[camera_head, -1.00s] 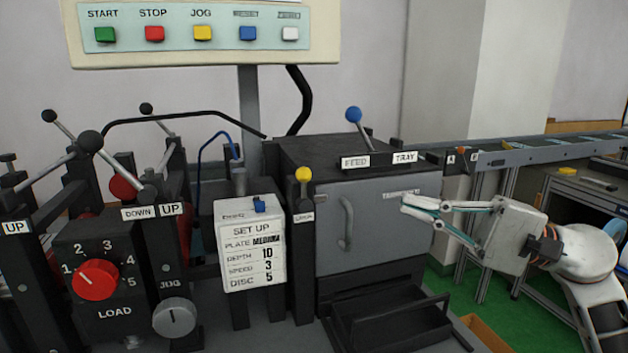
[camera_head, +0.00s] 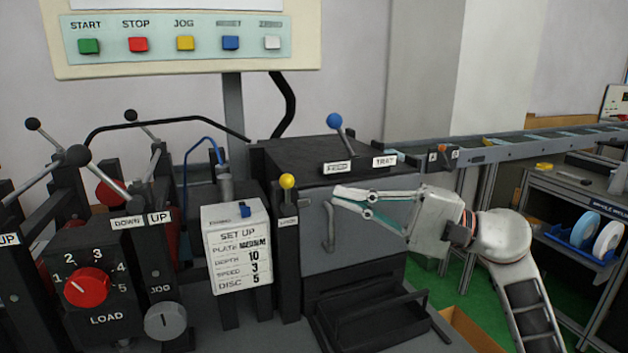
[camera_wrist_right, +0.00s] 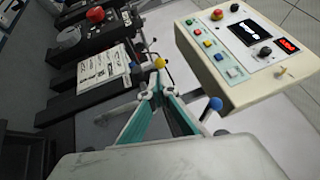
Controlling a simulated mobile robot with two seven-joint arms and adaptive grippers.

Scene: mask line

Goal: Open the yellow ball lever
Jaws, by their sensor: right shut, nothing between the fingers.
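The yellow ball lever (camera_head: 287,182) stands upright on a dark post between the white SET UP card and the grey cabinet door. Its yellow ball also shows in the right wrist view (camera_wrist_right: 159,63), just beyond the fingertips. My right gripper (camera_head: 334,194) comes in from the right, in front of the cabinet door. Its fingertips point left at the ball and appear a short gap away from it. The fingers are shut with nothing between them, and they also show in the right wrist view (camera_wrist_right: 158,92). My left gripper is in neither view.
The SET UP card box (camera_head: 237,247) stands left of the lever. The grey cabinet door (camera_head: 372,235) with a handle is behind my right gripper. A blue ball lever (camera_head: 334,121) rises above the cabinet. A black tray (camera_head: 375,322) sits below. A button panel (camera_head: 185,40) hangs above.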

